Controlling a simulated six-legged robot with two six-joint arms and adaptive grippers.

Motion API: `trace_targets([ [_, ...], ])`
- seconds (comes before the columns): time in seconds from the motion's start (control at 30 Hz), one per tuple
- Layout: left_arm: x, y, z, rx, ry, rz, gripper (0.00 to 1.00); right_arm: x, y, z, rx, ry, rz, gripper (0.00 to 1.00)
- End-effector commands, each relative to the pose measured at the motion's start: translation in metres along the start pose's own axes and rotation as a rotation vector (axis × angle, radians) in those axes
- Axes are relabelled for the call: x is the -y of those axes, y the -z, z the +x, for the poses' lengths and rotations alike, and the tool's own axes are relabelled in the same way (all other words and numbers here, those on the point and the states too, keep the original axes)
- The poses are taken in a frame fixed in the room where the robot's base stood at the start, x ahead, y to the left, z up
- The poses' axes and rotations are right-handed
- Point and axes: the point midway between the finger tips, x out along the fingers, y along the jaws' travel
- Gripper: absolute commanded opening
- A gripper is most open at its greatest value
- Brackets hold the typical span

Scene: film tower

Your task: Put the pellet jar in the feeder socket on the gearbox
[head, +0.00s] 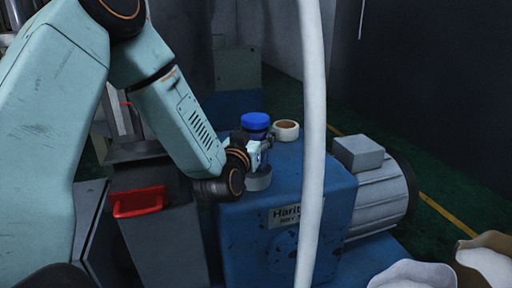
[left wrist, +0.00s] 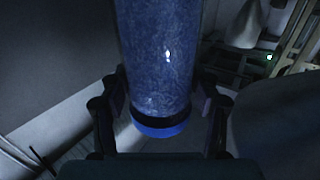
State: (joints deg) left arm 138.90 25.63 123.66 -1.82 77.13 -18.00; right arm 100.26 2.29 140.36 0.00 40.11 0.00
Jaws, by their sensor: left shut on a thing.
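The pellet jar, with a blue lid (head: 256,121), is upright above the blue gearbox (head: 285,195) in the head view. In the left wrist view the jar (left wrist: 158,60) is clear with blue contents, its lid toward the bottom of the picture. My left gripper (head: 262,150) is shut on the jar, with a finger on each side in the left wrist view (left wrist: 160,115). A grey round collar (head: 259,181), which looks like the feeder socket, is on the gearbox top below the jar. The gripper partly hides the jar's lower part; I cannot tell whether it sits in the collar. My right gripper is not in view.
A tape roll (head: 286,130) lies on the gearbox top, right behind the jar. A pale vertical hose or pole (head: 313,120) crosses in front. A grey motor (head: 375,195) is at the right. A red handle (head: 138,201) is at left, and pale sacks (head: 485,262) at lower right.

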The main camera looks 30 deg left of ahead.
Motion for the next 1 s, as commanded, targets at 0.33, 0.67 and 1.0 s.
trace_targets([
  [0.33, 0.000, -0.027, 0.003, -0.003, 0.000, 0.000, 0.18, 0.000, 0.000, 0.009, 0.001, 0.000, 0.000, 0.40],
  [0.67, 0.001, -0.028, 0.004, 0.000, 0.001, 0.000, 0.85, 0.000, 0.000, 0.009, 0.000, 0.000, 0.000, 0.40],
  [1.0, 0.001, -0.028, 0.002, 0.001, 0.001, 0.000, 0.85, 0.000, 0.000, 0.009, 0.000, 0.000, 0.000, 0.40],
])
